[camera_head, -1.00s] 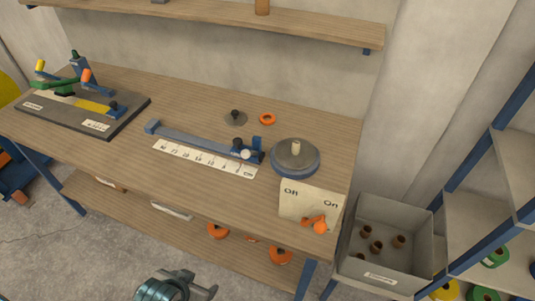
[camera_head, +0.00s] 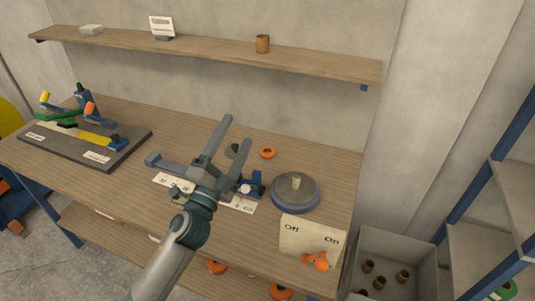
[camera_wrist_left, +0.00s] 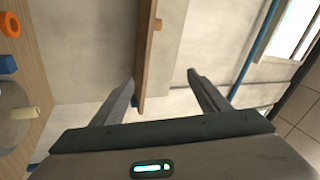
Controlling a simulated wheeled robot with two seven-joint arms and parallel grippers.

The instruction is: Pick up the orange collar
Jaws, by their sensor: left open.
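In the left wrist view the open fingers (camera_wrist_left: 160,84) face the wall and the upper shelf. My right gripper is not in view.
A round grey turntable (camera_head: 295,191) with a pale peg stands right of the collar. An Off/On plate (camera_head: 311,236) with an orange lever is at the front right. The blue ruler fixture (camera_head: 172,165) lies below my arm. The upper shelf (camera_head: 210,52) overhangs behind.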

